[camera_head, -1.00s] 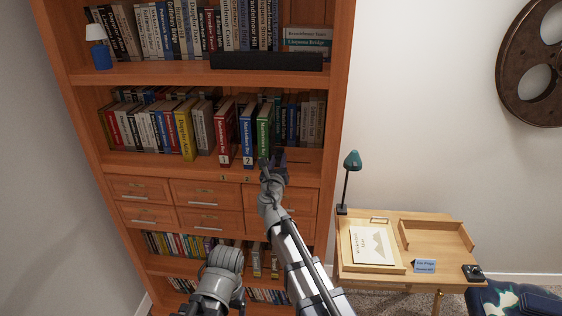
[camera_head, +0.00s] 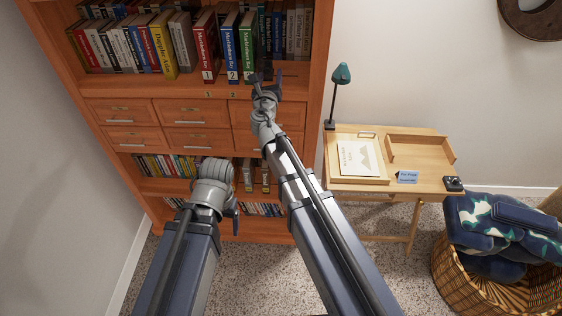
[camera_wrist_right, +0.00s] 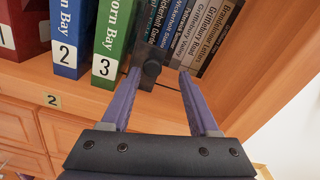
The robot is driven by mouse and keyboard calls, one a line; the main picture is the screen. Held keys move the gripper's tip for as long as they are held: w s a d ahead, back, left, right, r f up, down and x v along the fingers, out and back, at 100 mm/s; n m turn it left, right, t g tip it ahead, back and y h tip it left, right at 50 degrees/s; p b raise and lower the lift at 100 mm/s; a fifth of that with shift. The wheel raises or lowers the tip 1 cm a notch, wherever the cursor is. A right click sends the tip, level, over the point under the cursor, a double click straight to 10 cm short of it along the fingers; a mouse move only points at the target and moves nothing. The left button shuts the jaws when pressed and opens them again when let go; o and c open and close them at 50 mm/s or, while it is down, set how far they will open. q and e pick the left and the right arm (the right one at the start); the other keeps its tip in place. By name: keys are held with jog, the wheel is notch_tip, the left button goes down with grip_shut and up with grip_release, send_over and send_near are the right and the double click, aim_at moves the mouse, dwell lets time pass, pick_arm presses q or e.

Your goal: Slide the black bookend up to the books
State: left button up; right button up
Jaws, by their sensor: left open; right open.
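The black bookend (camera_wrist_right: 146,82), with a round knob, stands on the shelf just right of the green book numbered 3 (camera_wrist_right: 109,42) in the right wrist view. Whether they touch is unclear. Left of it are the blue book numbered 2 (camera_wrist_right: 65,35) and the red book numbered 1 (camera_head: 206,45). My right gripper (camera_head: 266,79) is open at the shelf's front edge; in the wrist view its fingers (camera_wrist_right: 156,88) lie either side of the bookend's front, not closed on it. My left gripper (camera_head: 232,208) hangs low before the bookcase, partly hidden by its wrist.
More dark books (camera_wrist_right: 205,40) stand behind and to the right of the bookend. Drawers (camera_head: 180,112) lie below the shelf. A desk (camera_head: 400,180) with a green lamp (camera_head: 341,74) stands at the right, with a wicker basket (camera_head: 480,280) before it.

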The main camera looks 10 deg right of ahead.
jog(key=s+f+m+g, duration=0.6)
jog(key=s+f+m, duration=0.2)
jog(key=s+m, duration=0.3)
jog(key=s+a+f+m+g, duration=0.1)
jog(key=s+f+m+g, duration=0.5)
jog(key=s+f+m, duration=0.3)
jog(key=s+m, duration=0.3)
jog(key=m, duration=0.1)
jog(key=shift+s+a+f+m, duration=0.2)
jog(key=shift+f+m, duration=0.1)
jog(key=shift+m, duration=0.1)
